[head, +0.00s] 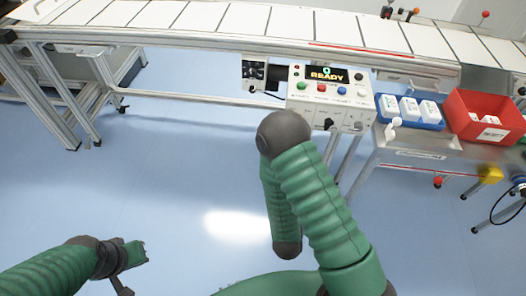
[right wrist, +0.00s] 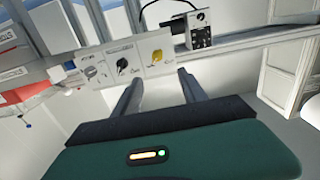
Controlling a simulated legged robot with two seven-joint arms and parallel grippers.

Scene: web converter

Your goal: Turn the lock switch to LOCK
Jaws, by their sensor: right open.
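The control box (head: 330,90) with a lit READY display hangs under the conveyor's near edge in the head view. A black knob (head: 328,124) sits on its front face. The right wrist view shows that face, tilted, with a grey switch (right wrist: 91,72), a black rotary knob (right wrist: 122,65) and a yellow switch (right wrist: 157,56). Their labels are too small to read, so I cannot tell the LOCK position. My right gripper (right wrist: 160,80) is open and empty, its fingers pointing at the panel, apparently short of it. My left gripper (head: 130,257) is low at the left, away from the box.
A black-fronted device (head: 254,73) is mounted left of the box. To the right, a side table (head: 415,148) holds a blue tray (head: 409,123) of white packs and a red bin (head: 485,105). The conveyor (head: 230,20) runs above. The blue floor in front is clear.

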